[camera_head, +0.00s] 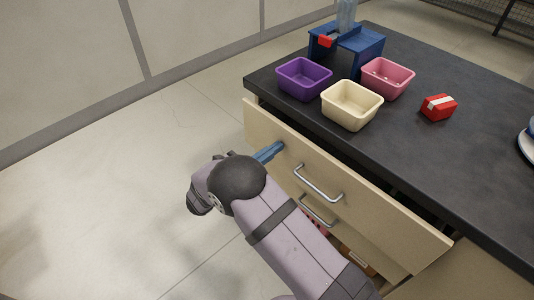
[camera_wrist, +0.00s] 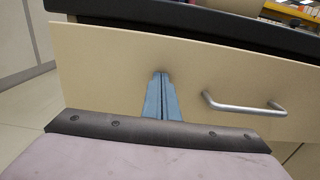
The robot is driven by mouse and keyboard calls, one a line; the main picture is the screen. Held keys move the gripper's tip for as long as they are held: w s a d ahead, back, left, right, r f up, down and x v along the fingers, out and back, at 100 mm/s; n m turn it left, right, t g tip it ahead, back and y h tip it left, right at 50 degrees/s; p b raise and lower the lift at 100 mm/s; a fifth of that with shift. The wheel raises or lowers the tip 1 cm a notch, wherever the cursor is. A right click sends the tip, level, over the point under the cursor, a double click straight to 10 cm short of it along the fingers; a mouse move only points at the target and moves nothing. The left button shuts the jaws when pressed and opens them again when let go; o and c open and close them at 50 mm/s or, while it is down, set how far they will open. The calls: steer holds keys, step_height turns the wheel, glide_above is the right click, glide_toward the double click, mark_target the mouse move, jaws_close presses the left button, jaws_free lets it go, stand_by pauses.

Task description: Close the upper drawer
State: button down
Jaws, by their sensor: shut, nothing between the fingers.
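The upper drawer (camera_head: 374,209) has a cream front with a metal bar handle (camera_head: 318,183). It stands partly open, with a dark gap between its front and the black worktop. The drawer front (camera_wrist: 95,70) fills much of the wrist view, with the handle (camera_wrist: 245,104) to the right. My gripper (camera_head: 280,146) has blue fingers, shut and empty. The fingertips (camera_wrist: 161,74) are at the drawer front, left of the handle. They look to be against the front or very close to it; I cannot tell whether they touch.
A lower drawer with its own handle (camera_head: 317,211) is below, also partly open. On the worktop (camera_head: 455,150) are a purple bin (camera_head: 303,79), a cream bin (camera_head: 351,105), a pink bin (camera_head: 387,78), a red box (camera_head: 438,107) and a blue stand (camera_head: 355,45). Floor to the left is clear.

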stand_by(0.3)
steer(key=x, duration=0.4)
steer(key=shift+w+d+p, duration=0.25)
steer(key=shift+p, duration=0.05)
steer(key=shift+w+d+r, duration=0.15)
glide_toward(285, 141)
steer(key=a, duration=0.1)
steer(key=s+a+f, duration=0.1)
steer(key=a+f, duration=0.1)
steer(key=shift+s, duration=0.25)
stand_by(0.4)
